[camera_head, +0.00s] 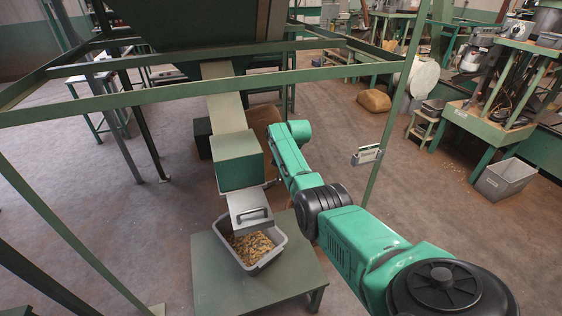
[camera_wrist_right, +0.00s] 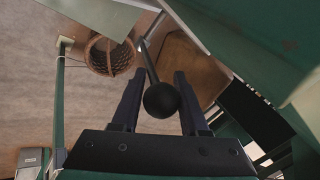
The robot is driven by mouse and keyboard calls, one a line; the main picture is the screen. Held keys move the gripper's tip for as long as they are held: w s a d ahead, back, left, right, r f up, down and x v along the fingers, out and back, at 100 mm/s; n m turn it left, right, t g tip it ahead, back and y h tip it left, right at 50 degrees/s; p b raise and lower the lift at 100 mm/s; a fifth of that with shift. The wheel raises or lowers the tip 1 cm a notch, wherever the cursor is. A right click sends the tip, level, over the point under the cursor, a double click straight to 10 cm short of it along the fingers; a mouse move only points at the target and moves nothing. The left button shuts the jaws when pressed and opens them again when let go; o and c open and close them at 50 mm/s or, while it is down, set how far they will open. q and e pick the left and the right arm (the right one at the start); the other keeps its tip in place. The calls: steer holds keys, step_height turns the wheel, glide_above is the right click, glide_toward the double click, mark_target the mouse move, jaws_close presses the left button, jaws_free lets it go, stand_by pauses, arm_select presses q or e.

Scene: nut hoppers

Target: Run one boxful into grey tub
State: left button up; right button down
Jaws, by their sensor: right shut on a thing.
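The grey tub (camera_head: 281,243) stands on a low green table below the spout and holds a layer of brown nuts (camera_head: 250,247). A green box (camera_head: 238,162) sits under the hopper's sloping chute (camera_head: 225,108). A grey metal spout piece with a handle (camera_head: 250,209) hangs from the box over the tub. In the right wrist view a lever (camera_wrist_right: 148,60) ends in a black ball knob (camera_wrist_right: 161,100) between the fingers of my right gripper (camera_wrist_right: 158,98), which is shut on it. In the head view that gripper is hidden by the arm and box. My left gripper is out of view.
The green table (camera_head: 215,280) has bare room around the tub. Green frame bars (camera_head: 200,95) cross in front of the hopper (camera_head: 200,20). A wicker basket (camera_wrist_right: 108,55) stands beyond the lever. Another grey bin (camera_head: 505,180) is on the floor at right.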

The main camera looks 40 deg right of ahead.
steer(key=shift+w+r, duration=0.35)
steer(key=shift+r, duration=0.1)
steer(key=shift+c, duration=2.3)
jaws_free()
steer(key=shift+f, duration=0.1)
steer(key=shift+w+f, duration=0.2)
steer(key=shift+f, duration=0.1)
steer(key=shift+s+r, duration=0.25)
steer(key=shift+r, duration=0.05)
steer(key=p+v, duration=0.1)
steer(key=v, duration=0.1)
steer(key=shift+s+r, duration=0.25)
steer(key=shift+r, duration=0.1)
steer(key=b+v, duration=0.1)
steer(key=v, duration=1)
steer(key=shift+a+b, duration=0.15)
steer(key=shift+b, duration=0.15)
